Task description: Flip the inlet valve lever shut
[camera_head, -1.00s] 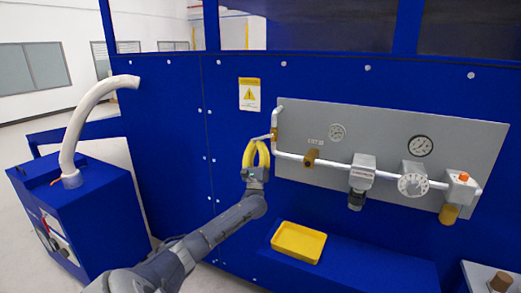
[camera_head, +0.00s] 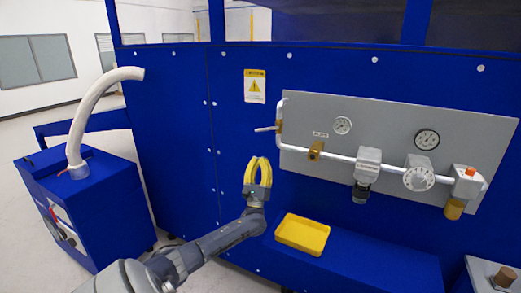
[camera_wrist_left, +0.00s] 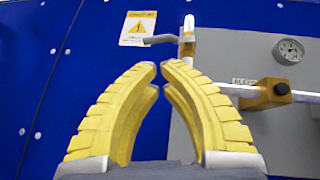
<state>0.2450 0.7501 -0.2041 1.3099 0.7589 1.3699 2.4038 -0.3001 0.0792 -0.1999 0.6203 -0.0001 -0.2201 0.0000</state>
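The inlet valve lever (camera_head: 265,129) is a short grey handle. It points left, roughly level, from the brass valve body (camera_head: 279,127) on the vertical white pipe at the panel's left edge. In the left wrist view the lever (camera_wrist_left: 160,39) is beyond the fingertips, and the valve body (camera_wrist_left: 187,47) is to its right. My left gripper (camera_head: 258,159), with yellow ribbed fingers, is below the lever and apart from it. Its bowed fingers nearly meet at the tips (camera_wrist_left: 158,68) with nothing between them. My right gripper is not in view.
The grey panel (camera_head: 390,115) carries gauges, a second brass fitting (camera_head: 315,150), a regulator (camera_head: 366,170) and a white dial (camera_head: 418,178). A yellow tray (camera_head: 302,234) sits on the blue ledge below. A blue cabinet with a white hose (camera_head: 83,115) stands left. Space around the lever is clear.

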